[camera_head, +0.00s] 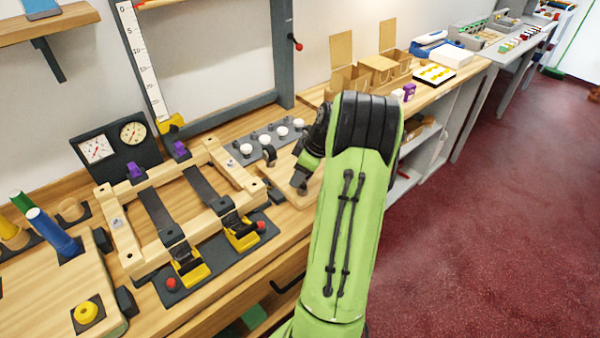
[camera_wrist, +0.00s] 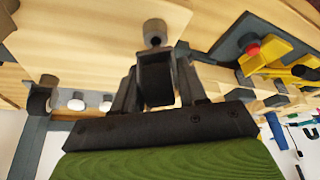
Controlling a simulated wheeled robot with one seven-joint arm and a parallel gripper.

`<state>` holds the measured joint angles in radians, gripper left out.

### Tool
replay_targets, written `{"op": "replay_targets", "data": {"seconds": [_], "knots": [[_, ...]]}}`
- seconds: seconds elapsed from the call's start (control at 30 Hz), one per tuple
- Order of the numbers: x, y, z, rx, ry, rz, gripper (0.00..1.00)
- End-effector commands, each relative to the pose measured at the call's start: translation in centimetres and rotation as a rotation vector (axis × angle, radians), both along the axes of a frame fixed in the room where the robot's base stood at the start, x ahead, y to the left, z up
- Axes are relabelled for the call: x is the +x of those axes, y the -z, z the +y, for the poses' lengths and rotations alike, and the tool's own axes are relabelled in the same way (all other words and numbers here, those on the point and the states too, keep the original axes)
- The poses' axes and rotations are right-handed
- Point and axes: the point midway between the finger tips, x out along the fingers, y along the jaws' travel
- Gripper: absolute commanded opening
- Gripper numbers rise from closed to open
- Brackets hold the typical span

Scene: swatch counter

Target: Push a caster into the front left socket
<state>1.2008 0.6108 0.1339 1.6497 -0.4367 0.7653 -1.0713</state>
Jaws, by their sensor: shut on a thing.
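My gripper (camera_wrist: 157,78) is shut on a caster (camera_wrist: 155,34); in the wrist view its dark body sits between the fingers and a grey round end sticks out beyond them. In the head view my gripper (camera_head: 301,184) is low over the counter, right of the wooden frame (camera_head: 190,251), and mostly hides the caster. The frame lies flat with dark holes at its corners. The front left socket (camera_head: 127,258) shows at its near left corner, well apart from my gripper. Another dark caster (camera_head: 269,154) stands on the grey rack (camera_head: 262,137); it also shows in the wrist view (camera_wrist: 40,98).
Yellow clamps (camera_head: 190,272) with red knobs line the frame's near side. Purple clamps (camera_head: 135,170) and gauges (camera_head: 115,143) stand behind it. A blue cylinder (camera_head: 55,233) rises at the left. Cardboard boxes (camera_head: 378,68) stand at the back right.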

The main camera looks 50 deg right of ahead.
Motion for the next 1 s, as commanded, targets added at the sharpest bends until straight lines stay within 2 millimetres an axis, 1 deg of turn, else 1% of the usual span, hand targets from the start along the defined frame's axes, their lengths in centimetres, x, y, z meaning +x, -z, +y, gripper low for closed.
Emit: {"op": "replay_targets", "data": {"seconds": [0.63, 1.0], "knots": [[0.0, 0.3, 0.0, -0.001, 0.000, 0.000, 0.13], [0.0, 1.1, 0.0, 0.000, -0.001, 0.000, 0.13]]}}
